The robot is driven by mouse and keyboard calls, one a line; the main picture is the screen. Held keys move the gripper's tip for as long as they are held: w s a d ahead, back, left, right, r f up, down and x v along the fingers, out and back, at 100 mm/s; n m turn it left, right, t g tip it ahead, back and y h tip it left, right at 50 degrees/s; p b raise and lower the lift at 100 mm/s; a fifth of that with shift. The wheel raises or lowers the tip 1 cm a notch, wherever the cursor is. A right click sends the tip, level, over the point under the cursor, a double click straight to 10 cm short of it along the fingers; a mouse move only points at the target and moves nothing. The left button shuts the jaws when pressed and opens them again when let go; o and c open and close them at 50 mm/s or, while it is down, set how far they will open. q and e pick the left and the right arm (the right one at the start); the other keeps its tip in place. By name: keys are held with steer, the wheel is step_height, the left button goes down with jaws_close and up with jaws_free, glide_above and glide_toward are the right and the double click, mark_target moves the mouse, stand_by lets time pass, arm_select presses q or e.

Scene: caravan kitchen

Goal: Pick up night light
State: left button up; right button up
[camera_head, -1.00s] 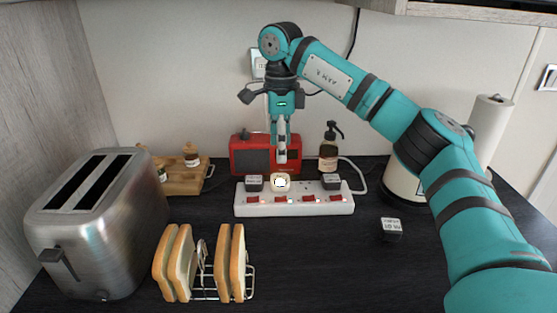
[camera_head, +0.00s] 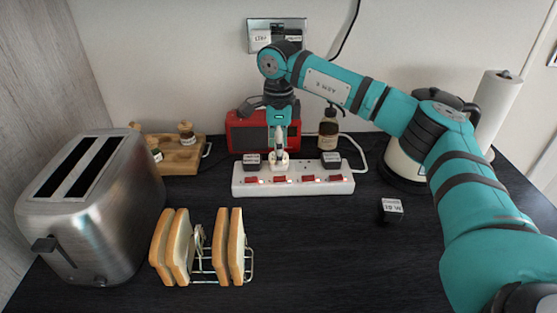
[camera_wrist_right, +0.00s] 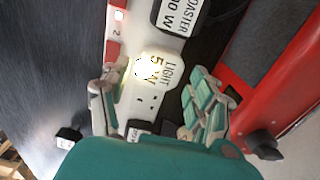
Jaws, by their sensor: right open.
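The night light (camera_head: 279,163) is a small white plug-in block in the white power strip (camera_head: 298,185). In the right wrist view the right gripper (camera_wrist_right: 156,80) is open, with one finger on each side of the night light. I cannot tell whether the fingers touch it. My left gripper is not in view.
Dark plugs (camera_head: 252,160) and (camera_head: 331,159) flank the night light in the strip. A red radio-like box (camera_head: 248,135) and a soap bottle (camera_head: 328,128) stand close behind. A loose black plug (camera_head: 390,209), toaster (camera_head: 95,210) and toast rack (camera_head: 205,262) stand nearer; the front middle is clear.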

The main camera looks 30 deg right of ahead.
steer(key=shift+f, duration=1.15)
steer(key=c, duration=0.9)
steer(key=shift+r, duration=0.15)
